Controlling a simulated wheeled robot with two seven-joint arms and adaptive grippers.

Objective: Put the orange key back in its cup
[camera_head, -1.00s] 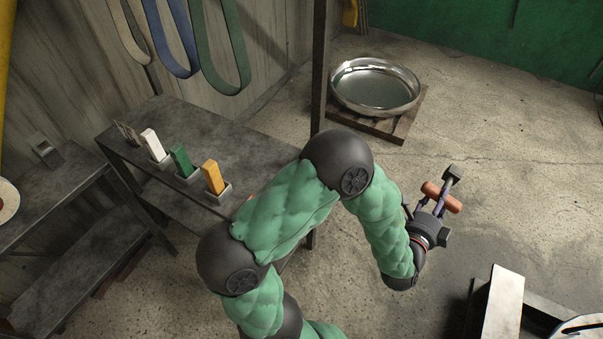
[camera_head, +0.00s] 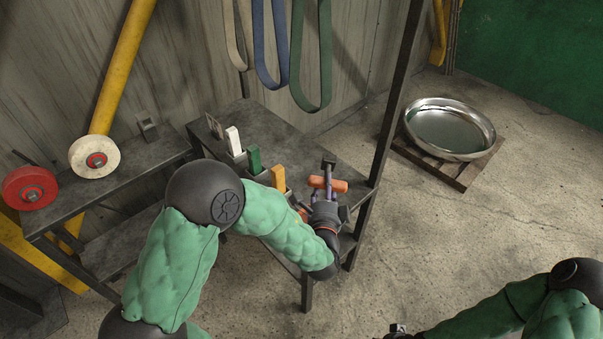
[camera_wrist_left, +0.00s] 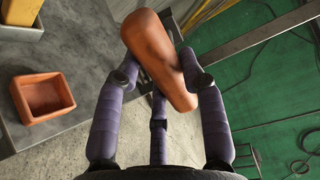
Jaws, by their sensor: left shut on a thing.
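The orange key (camera_head: 340,186) has a rounded orange bar and a dark head. My left gripper (camera_head: 325,192) is shut on it, above the right end of the dark bench. In the left wrist view the orange bar (camera_wrist_left: 155,52) lies tilted between the purple fingers (camera_wrist_left: 160,80). An empty, square orange cup (camera_wrist_left: 45,112) stands on the bench to the left of the key, apart from it. In the head view the cup is mostly hidden behind the gripper. My right gripper (camera_head: 398,331) barely shows at the bottom edge; its fingers are not clear.
A dark post (camera_head: 388,120) rises at the bench's right end. A metal basin (camera_head: 450,128) sits on a pallet beyond.

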